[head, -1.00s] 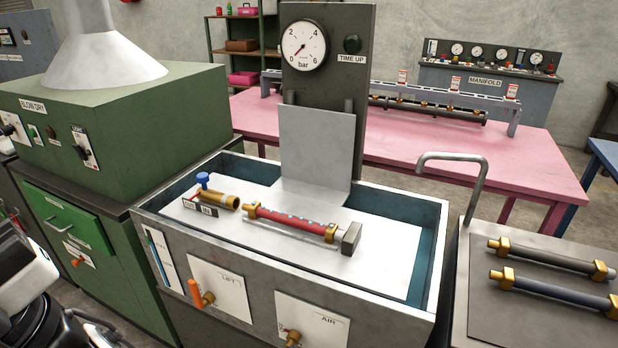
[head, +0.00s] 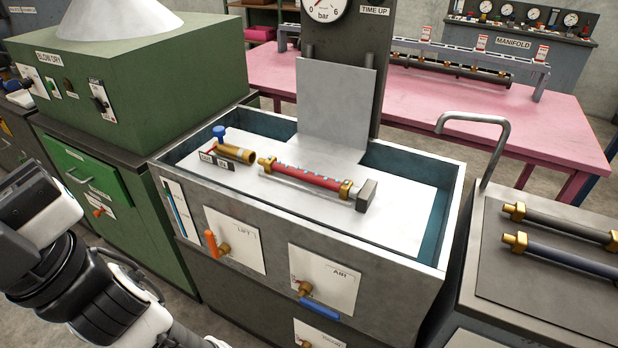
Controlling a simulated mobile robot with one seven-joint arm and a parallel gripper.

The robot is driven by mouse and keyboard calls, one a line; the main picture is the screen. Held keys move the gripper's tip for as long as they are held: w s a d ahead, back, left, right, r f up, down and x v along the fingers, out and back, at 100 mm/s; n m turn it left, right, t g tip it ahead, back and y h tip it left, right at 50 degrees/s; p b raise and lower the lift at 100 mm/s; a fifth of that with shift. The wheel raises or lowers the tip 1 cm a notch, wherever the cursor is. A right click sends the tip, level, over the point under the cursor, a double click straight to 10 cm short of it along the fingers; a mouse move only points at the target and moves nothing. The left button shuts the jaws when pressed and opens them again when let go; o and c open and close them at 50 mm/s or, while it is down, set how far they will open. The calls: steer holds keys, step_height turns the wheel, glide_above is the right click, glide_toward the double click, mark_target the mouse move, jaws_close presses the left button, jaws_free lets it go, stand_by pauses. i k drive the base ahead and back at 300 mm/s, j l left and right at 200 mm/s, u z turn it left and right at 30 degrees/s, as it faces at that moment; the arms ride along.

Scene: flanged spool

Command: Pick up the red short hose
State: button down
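The red short hose (head: 305,177) has a brass fitting at each end. It lies on the white platform (head: 400,220) inside the grey tank, and its right end meets a grey block (head: 366,195). A brass cylinder with a blue knob (head: 232,152) is at its left end, apart from the hose. My white and black arm is at the lower left of the head view, well left of the tank and away from the hose. I cannot make out my gripper's fingers.
The tank's raised rim (head: 300,215) surrounds the platform, and an upright grey plate (head: 335,100) stands behind the hose. An orange lever (head: 210,243) and a blue lever (head: 320,308) stick out in front. Two dark hoses (head: 560,258) lie on the right bench. A green cabinet (head: 150,80) stands left.

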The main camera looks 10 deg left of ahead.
mark_target(346, 188)
steer(key=i+l+u, duration=0.1)
steer(key=i+u, duration=0.35)
steer(key=i+l, duration=0.3)
steer(key=l, duration=0.1)
